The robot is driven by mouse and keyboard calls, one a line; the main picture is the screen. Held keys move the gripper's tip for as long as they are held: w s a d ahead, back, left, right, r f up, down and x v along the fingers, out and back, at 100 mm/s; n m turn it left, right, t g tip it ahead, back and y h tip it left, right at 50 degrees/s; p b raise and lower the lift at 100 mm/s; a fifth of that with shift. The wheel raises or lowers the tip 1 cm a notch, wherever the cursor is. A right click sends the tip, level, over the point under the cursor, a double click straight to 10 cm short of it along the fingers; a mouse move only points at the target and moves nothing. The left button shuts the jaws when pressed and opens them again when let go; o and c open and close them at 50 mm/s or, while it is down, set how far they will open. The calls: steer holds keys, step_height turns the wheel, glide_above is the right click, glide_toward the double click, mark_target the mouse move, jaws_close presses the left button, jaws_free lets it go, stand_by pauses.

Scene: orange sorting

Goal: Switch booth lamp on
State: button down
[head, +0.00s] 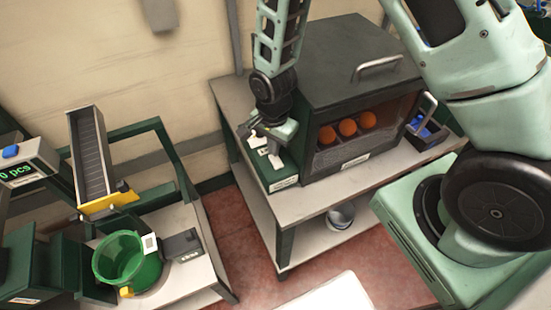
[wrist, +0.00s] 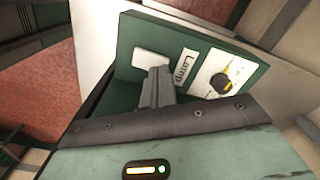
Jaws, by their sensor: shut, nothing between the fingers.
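The booth (head: 345,60) is a dark box on the table, with a tinted front and several oranges (head: 348,127) inside. I cannot tell whether its lamp is lit. A green control box (head: 281,180) stands against its left side. In the wrist view the control box (wrist: 130,73) has a white switch plate (wrist: 146,58), a "Lamp" label (wrist: 186,68) and a dark knob (wrist: 221,83) with a yellow mark. My gripper (head: 272,146) is over the control box. In the wrist view my gripper (wrist: 160,72) is shut and empty, its tips at the plate's lower edge, partly covering it. Contact is unclear.
A metal handle (head: 378,67) sits on the booth's top. A dark caddy with blue items (head: 428,130) stands right of the booth. Bowls (head: 341,216) lie on the lower shelf. A green bucket (head: 122,262) and chute (head: 90,155) are at left.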

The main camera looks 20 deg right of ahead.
steer(key=shift+f+b, duration=0.45)
steer(key=shift+f, duration=0.2)
steer(key=shift+r, duration=0.1)
steer(key=shift+r+p, duration=2.75)
steer(key=shift+r, duration=0.7)
